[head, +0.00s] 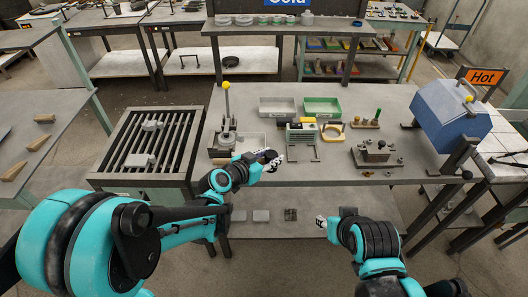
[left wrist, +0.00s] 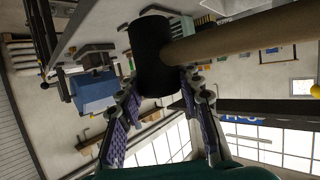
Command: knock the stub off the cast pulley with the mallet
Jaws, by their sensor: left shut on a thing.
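My left gripper (head: 274,161) is over the near edge of the main bench, left of centre. In the left wrist view its two purple-padded fingers (left wrist: 158,108) are closed on the mallet. The mallet has a black head (left wrist: 151,55) and a thick wooden handle (left wrist: 245,38). In the head view the mallet is small and mostly lost against the gripper. A dark casting with a short upright stub (head: 377,149) sits on the bench to the right; it looks like the pulley, though details are too small. My right gripper (head: 321,222) is low, before the bench; its finger opening is unclear.
A grey bin (head: 278,107) and a green bin (head: 322,107) stand at the back. A yellow-knobbed tool (head: 227,120) stands at left, and a blue box (head: 452,112) at right. A slatted grate (head: 150,150) adjoins the bench.

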